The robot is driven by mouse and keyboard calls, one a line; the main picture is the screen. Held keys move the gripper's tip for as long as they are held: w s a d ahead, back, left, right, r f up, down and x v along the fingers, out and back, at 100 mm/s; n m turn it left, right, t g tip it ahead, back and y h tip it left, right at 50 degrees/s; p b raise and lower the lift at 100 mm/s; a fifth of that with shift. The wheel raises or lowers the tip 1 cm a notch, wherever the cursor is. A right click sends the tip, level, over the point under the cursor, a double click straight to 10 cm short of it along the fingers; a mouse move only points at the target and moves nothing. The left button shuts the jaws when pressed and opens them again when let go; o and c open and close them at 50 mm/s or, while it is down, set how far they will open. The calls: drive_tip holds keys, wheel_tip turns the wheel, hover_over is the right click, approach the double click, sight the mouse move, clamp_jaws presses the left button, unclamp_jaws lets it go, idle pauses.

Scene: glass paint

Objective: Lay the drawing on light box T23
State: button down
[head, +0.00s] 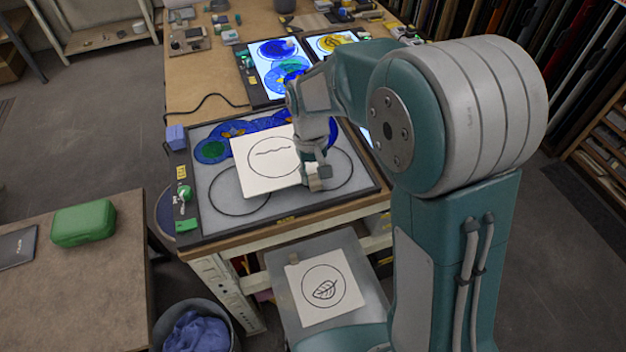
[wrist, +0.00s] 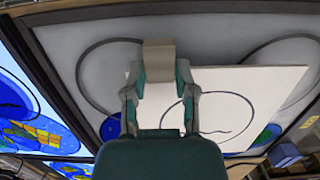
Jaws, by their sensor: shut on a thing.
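My gripper (head: 316,178) is shut on a beige tab (wrist: 158,55) at the edge of a white square drawing (head: 262,172). The drawing shows a black circle with a wavy line; it also shows in the wrist view (wrist: 270,85), partly hidden by my gripper. It is over the large near light box (head: 222,212), whose grey panel is unlit and carries black circle outlines. I cannot tell whether the drawing touches the panel. A second drawing, with a leaf in a circle (head: 325,288), lies on a grey tray (head: 285,300) below. No label reads clearly as T23.
Blue glass pieces (head: 213,150) lie along the near box's far side. Two lit boxes with blue (head: 275,70) and yellow glass (head: 333,41) stand behind. A green case (head: 83,223) sits on the left table. A bin (head: 197,330) stands below.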

drive_tip(key=shift+f, duration=1.25)
drive_tip(key=shift+c, duration=2.1)
unclamp_jaws()
drive_tip(key=shift+s, duration=0.1)
wheel_tip(320, 180, up, 12)
drive_tip(key=w, duration=0.1)
drive_tip(key=shift+w, duration=0.25)
drive_tip(key=s+d+r+m+t, duration=0.1)
drive_tip(key=s+d+r+t, duration=0.2)
drive_tip(key=s+d, duration=0.3)
drive_tip(key=s+d+r+m+t, duration=0.2)
drive_tip(key=s+d, duration=0.4)
drive_tip(key=s, duration=0.8)
drive_tip(key=shift+d+r+t, duration=0.25)
drive_tip(key=shift+r+t, duration=0.45)
drive_tip(key=shift+t, duration=0.3)
